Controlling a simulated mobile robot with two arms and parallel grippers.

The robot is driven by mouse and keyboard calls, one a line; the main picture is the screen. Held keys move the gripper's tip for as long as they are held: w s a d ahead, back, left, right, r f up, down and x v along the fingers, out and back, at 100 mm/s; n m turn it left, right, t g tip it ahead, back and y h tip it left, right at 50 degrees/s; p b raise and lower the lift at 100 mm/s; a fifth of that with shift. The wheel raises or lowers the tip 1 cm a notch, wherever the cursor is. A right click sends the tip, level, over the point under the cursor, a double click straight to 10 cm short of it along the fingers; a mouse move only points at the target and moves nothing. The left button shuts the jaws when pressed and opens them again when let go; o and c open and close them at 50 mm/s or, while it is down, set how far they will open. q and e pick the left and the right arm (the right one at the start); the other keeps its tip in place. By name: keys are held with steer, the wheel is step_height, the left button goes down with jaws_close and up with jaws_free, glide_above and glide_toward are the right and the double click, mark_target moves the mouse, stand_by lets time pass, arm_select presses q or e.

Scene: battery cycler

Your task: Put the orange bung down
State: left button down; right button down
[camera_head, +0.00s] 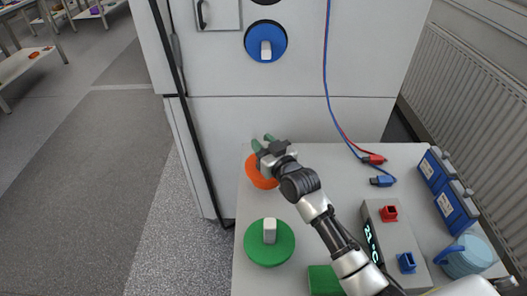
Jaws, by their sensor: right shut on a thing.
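The orange bung (259,178) is a round orange disc at the back left of the white bench top (247,216), close to the white cabinet front. My right gripper (262,146) has green fingertips and is over the bung, shut on it. The gripper hides the bung's handle and part of its upper side. I cannot tell whether the bung touches the bench. My left gripper is not in view.
A green bung (283,252) with a white handle lies in front. A blue bung (278,45) is in the cabinet wall. Red and blue cables (327,80) hang to the bench. A meter box (385,235), blue batteries (445,185) and a light-blue mug (470,258) stand right.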

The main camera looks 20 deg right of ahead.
steer(key=shift+f, duration=1.4)
steer(key=shift+f, duration=0.15)
steer(key=c, duration=0.8)
jaws_free()
steer(key=shift+c, duration=0.2)
steer(key=shift+s+d+r, duration=0.1)
steer(key=shift+r, duration=0.1)
steer(key=v, duration=1.2)
steer(key=shift+b, duration=0.4)
